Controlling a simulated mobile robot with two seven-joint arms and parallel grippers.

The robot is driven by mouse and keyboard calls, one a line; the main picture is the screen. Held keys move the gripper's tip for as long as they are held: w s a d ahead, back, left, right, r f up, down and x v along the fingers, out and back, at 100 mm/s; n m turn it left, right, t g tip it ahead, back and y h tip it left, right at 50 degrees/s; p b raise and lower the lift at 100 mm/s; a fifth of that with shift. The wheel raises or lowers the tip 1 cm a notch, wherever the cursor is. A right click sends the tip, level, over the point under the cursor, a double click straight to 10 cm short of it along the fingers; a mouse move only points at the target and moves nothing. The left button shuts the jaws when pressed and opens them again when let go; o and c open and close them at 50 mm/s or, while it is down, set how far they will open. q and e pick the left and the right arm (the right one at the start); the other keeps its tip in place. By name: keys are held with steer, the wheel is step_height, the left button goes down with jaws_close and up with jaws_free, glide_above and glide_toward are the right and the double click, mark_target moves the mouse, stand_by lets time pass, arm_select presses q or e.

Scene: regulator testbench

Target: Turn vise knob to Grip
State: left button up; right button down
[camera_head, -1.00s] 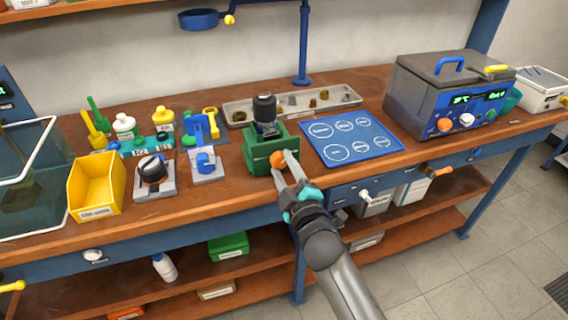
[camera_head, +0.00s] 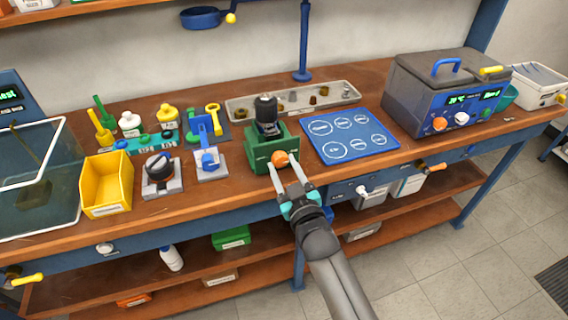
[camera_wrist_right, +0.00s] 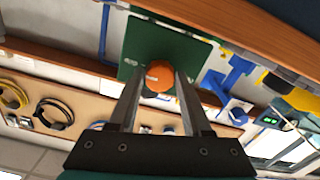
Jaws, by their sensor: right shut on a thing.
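The green vise (camera_head: 270,148) stands near the front edge of the workbench, with a dark cylindrical part (camera_head: 266,107) upright in its top. Its orange knob (camera_head: 280,159) is on the front face. My right gripper (camera_head: 283,164) reaches in from the front with its fingers on either side of the knob. In the right wrist view the orange knob (camera_wrist_right: 160,76) sits between the two fingertips against the green face (camera_wrist_right: 160,45) of the vise, and the fingers are shut on it. The knob's markings are too small to read. My left gripper is not in view.
A blue mat (camera_head: 349,136) with white circles lies right of the vise. A blue device (camera_head: 207,160) and a black-knobbed device (camera_head: 161,174) stand left, beside a yellow bin (camera_head: 106,184). A grey tray (camera_head: 293,101) lies behind. A grey heated box (camera_head: 447,92) stands right.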

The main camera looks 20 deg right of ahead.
steer(key=shift+m, duration=0.3)
steer(key=shift+c, duration=1.7)
jaws_free()
steer(key=s+p, duration=0.1)
steer(key=s, duration=1.4)
steer(key=shift+d+p, duration=0.25)
steer(key=shift+p, duration=0.15)
steer(key=shift+s, duration=0.1)
